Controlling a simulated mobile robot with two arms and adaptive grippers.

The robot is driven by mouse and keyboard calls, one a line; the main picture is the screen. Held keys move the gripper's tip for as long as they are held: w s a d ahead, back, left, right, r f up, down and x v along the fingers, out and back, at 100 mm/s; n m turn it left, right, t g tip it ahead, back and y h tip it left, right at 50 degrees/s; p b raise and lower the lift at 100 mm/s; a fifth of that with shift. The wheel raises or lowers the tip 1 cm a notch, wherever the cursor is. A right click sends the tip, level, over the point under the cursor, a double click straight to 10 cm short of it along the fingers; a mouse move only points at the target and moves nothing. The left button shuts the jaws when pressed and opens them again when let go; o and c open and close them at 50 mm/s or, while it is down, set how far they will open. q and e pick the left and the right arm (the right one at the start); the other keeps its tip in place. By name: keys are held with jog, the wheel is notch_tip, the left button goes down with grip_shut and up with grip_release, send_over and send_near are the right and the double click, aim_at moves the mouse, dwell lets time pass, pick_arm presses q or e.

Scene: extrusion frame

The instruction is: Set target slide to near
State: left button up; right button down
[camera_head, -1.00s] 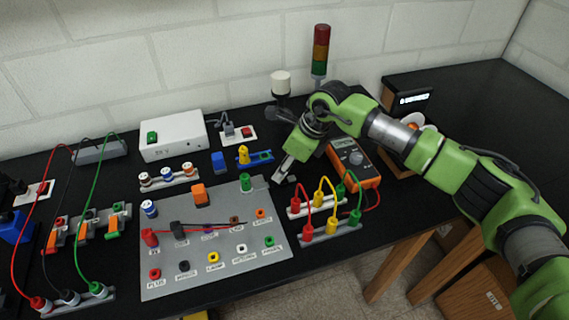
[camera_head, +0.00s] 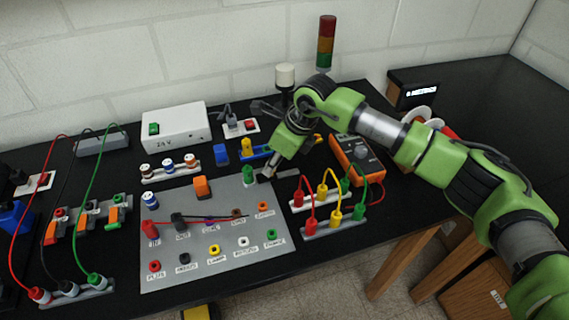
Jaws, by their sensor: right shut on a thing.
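A short blue rail (camera_head: 262,152) with a yellow upright piece (camera_head: 247,146) at its left end lies on the bench behind the grey panel; I take this for the target slide. My right gripper (camera_head: 267,172) points down in front of the rail, at the panel's upper right corner, close beside a green post (camera_head: 249,174). Its fingers are together on something I cannot make out, and the wrist hides the bench behind it. The yellow piece stands apart from the fingertips. My left gripper is not in view.
The grey panel (camera_head: 175,270) with several coloured sockets lies at the front. A rack of looped leads (camera_head: 335,228) and an orange multimeter (camera_head: 356,160) stand right of the gripper. A blue block (camera_head: 220,151) and a white 24V box (camera_head: 174,135) are farther left.

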jog(key=c, duration=1.9)
grip_release()
jog(key=shift+r, duration=0.15)
jog(key=v, duration=1.2)
